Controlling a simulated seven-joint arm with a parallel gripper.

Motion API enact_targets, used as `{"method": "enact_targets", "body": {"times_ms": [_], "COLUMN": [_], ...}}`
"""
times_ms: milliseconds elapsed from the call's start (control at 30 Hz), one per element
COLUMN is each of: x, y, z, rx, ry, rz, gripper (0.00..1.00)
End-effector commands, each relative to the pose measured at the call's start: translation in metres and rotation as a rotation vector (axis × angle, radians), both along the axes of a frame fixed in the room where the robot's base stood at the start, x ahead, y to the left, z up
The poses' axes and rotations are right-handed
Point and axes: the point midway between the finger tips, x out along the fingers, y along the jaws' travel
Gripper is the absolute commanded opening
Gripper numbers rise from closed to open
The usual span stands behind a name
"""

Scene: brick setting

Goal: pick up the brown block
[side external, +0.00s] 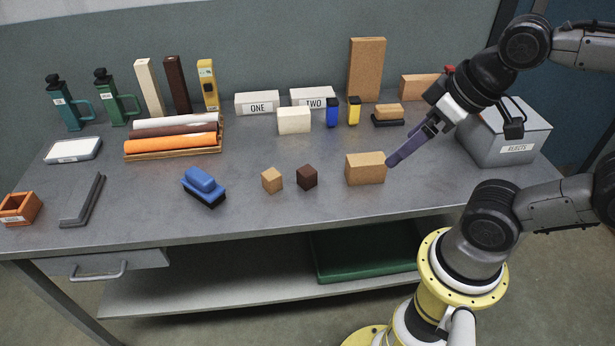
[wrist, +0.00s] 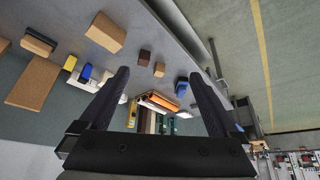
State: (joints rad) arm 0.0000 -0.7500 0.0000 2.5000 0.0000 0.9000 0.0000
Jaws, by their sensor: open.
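A small dark brown cube (side external: 307,177) sits on the grey table, just right of a small tan cube (side external: 272,180). A larger tan-brown block (side external: 365,168) stands to its right. My gripper (side external: 393,161) is at the right, with its fingertips beside or above the larger block's right end; contact cannot be told. In the wrist view my gripper (wrist: 159,73) is open and empty. The dark cube (wrist: 144,57) and small tan cube (wrist: 159,70) show beyond and between the fingers, and the larger block (wrist: 105,32) is at upper left.
A blue brush (side external: 204,187) lies left of the cubes. Blue (side external: 333,112) and yellow (side external: 353,111) small blocks and a cream block (side external: 294,120) stand behind. A grey REJECTS bin (side external: 502,140) is at the right. The front middle of the table is clear.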

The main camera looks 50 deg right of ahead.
Motion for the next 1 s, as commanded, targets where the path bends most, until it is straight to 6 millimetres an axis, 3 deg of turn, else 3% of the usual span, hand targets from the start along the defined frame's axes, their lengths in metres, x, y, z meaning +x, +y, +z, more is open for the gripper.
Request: {"method": "enact_targets", "body": {"times_ms": [300,400,733,867,1000], "x": [0.0,0.0,0.0,0.001,0.018], "y": [0.0,0.0,0.0,0.0,0.0], "z": [0.0,0.0,0.0,0.002,0.026], "rx": [0.0,0.0,-0.01,-0.069,-0.192], "ry": [0.0,0.0,0.0,-0.003,-0.032], "rz": [0.0,0.0,0.019,0.129,0.344], "gripper": [0.97,0.85,0.85,0.85,0.85]}}
